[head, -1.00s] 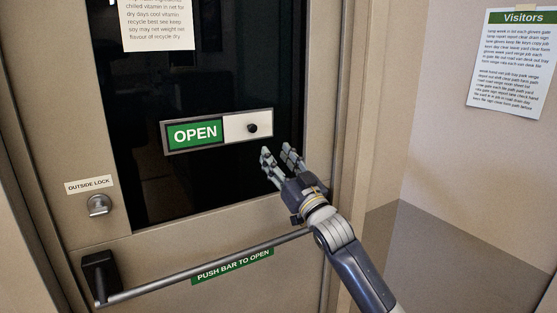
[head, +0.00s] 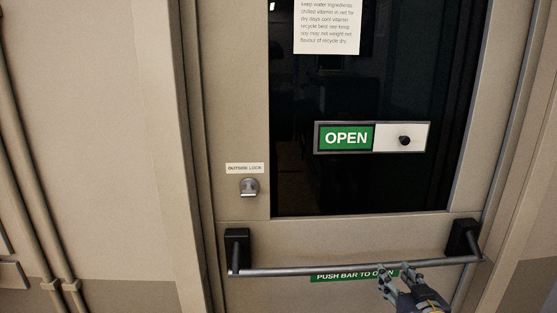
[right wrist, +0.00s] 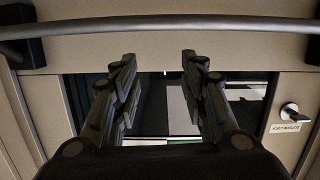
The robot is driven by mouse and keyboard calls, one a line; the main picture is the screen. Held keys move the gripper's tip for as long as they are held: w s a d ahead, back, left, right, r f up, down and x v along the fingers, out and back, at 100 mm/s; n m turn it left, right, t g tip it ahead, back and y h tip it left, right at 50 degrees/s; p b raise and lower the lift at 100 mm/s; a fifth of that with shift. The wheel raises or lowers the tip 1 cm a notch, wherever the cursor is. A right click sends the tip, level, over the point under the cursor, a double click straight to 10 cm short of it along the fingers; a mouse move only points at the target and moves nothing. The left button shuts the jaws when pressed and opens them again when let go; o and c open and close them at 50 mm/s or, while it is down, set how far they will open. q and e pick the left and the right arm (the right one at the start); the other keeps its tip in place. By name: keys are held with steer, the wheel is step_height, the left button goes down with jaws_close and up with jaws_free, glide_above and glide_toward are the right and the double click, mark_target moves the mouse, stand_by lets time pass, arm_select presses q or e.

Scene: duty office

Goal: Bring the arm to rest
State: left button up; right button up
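My right gripper (head: 391,279) is low in the head view, in front of the push bar's right part and the green push-bar label (head: 355,274). In the right wrist view its two fingers (right wrist: 160,85) stand apart with nothing between them. The door (head: 240,135) is closed. Its sliding sign (head: 346,138) shows OPEN in white on green, with a black knob (head: 404,140) on the white slide at the right. The left gripper is not in view.
The push bar (head: 300,270) crosses the door between two black brackets. It also shows in the right wrist view (right wrist: 160,24). A round outside lock (head: 249,187) sits left of the glass. A paper notice (head: 327,25) hangs on the glass. Bare wall (head: 90,130) lies to the left.

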steer(key=s+a+f+g, duration=0.2)
steer(key=s+f+g, duration=0.1)
steer(key=s+f, duration=0.4)
steer(key=s+a+f+g, duration=0.3)
steer(key=s+f, duration=0.4)
steer(key=s+a+f+n+g, duration=0.1)
steer(key=s+f+g, duration=0.2)
steer(key=s, duration=0.7)
steer(key=s+a+f+g, duration=0.2)
steer(key=s+f+g, duration=0.1)
steer(key=s, duration=0.7)
step_height(320, 180, down, 28)
steer(key=s+g, duration=0.1)
steer(key=s, duration=0.2)
steer(key=s+d+f+g, duration=0.1)
steer(key=s+d+f, duration=0.2)
steer(key=s+f, duration=1.2)
steer(key=shift+s+d+n+g, duration=0.15)
steer(key=shift+s+n+g, duration=0.15)
steer(key=shift+s, duration=0.25)
